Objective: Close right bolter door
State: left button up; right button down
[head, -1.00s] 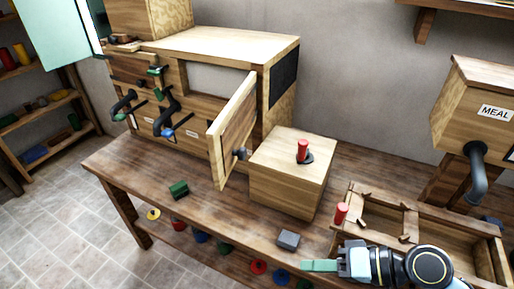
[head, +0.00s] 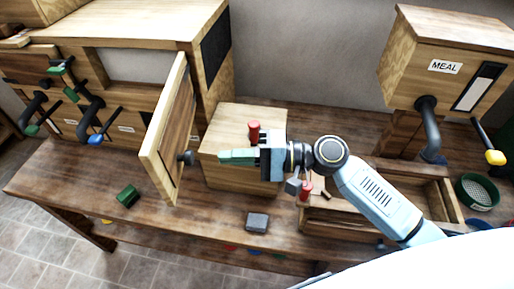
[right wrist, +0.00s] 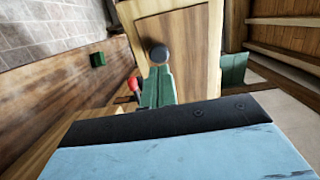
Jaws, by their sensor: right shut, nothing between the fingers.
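The right bolter door (head: 166,135) is a wooden panel that stands swung open from the bolter cabinet (head: 130,28), jutting toward the front of the bench. Its dark round knob (head: 187,158) is on the face turned to the right. My right gripper (head: 222,157), with green fingers, is shut and empty just right of the knob, in front of the wooden box; a small gap shows between them. In the right wrist view the knob (right wrist: 159,54) and door (right wrist: 187,40) are straight ahead of the fingers. My left gripper is not in view.
A wooden box (head: 230,120) with a red-handled piece (head: 254,131) is close behind my right gripper. A green block (head: 128,196) and a grey block (head: 257,222) lie on the bench (head: 75,185). The meal bin (head: 445,65) and a wooden trough (head: 440,195) stand at right.

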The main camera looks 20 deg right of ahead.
aim_at(192, 158)
jog(key=p+x, duration=0.1)
jog(key=x, duration=0.3)
jog(key=shift+a, duration=0.15)
jog(key=shift+w+a, duration=0.2)
jog(key=shift+a, duration=0.2)
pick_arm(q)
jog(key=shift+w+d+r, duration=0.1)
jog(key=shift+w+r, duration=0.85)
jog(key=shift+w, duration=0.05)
pick_arm(e)
jog(key=shift+a+f, duration=0.1)
